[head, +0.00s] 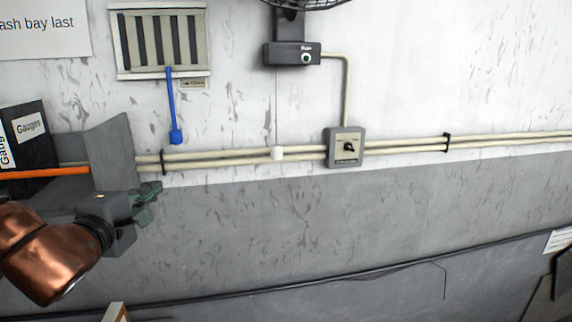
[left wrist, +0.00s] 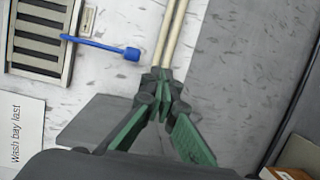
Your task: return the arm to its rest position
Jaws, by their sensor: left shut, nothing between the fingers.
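My left gripper (head: 146,197) is at the left of the head view, at the end of my copper-coloured arm, in front of the grey lower wall. In the left wrist view its green-sided fingers (left wrist: 160,90) meet at the tips and hold nothing. My right arm and right gripper are in neither view.
A shelf (head: 108,152) with binders marked Gauges (head: 29,130) stands close behind my left gripper. The space right of the gripper looks free.

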